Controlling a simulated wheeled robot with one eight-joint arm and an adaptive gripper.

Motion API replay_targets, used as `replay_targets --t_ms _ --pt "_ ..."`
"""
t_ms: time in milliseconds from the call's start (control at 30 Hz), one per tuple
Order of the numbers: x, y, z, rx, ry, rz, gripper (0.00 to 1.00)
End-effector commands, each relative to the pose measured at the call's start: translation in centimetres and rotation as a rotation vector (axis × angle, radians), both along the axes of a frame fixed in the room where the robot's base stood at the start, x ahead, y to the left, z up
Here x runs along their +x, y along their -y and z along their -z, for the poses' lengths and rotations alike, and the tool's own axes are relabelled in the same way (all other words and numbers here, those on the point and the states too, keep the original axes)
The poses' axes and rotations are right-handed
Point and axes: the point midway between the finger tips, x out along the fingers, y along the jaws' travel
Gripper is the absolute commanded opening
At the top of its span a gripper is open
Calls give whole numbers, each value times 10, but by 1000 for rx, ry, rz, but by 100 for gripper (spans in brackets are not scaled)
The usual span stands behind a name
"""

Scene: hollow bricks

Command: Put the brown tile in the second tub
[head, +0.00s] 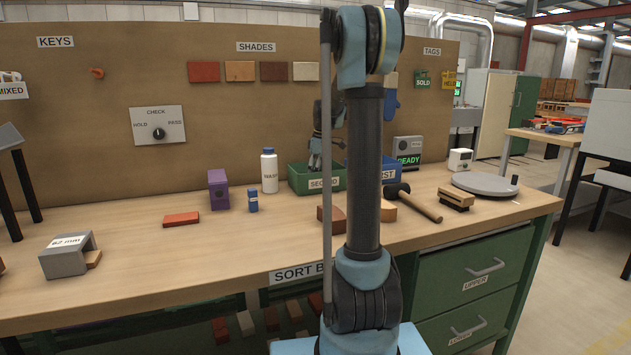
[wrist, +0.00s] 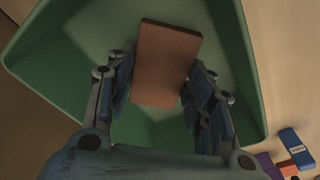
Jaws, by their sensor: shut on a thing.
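The second tub (head: 300,184) is green, labelled SECOND, and stands at the back of the bench. It fills most of the wrist view (wrist: 245,75). My gripper (head: 315,160) reaches down into or just over this tub. In the wrist view my gripper (wrist: 158,88) is shut on the brown tile (wrist: 167,60), with a finger on each side. The tile lies within the tub's outline; I cannot tell whether it touches the floor. The tile is not visible in the head view.
A blue tub (head: 385,176) stands close to the right, partly behind my arm. A white bottle (head: 269,172), a blue box (head: 253,201) and a purple box (head: 218,190) stand to the left. A red tile (head: 181,219) and a mallet (head: 418,203) lie on the bench.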

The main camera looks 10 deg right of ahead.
Motion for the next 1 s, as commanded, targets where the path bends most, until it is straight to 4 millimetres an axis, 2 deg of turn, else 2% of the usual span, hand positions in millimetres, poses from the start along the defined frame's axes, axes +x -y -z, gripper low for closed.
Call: replay_targets --t_ms 100,433,467,500,533,867,1000 --pt "0 0 11 0 0 0 20" --pt "0 -1 14 0 0 -1 20" --pt "0 -1 13 0 0 -1 55" --pt "0 -1 13 0 0 -1 64" --pt "0 -1 13 0 0 -1 68" --pt "0 -2 13 0 0 -2 68" --pt "-1 -1 5 0 0 -2 68"
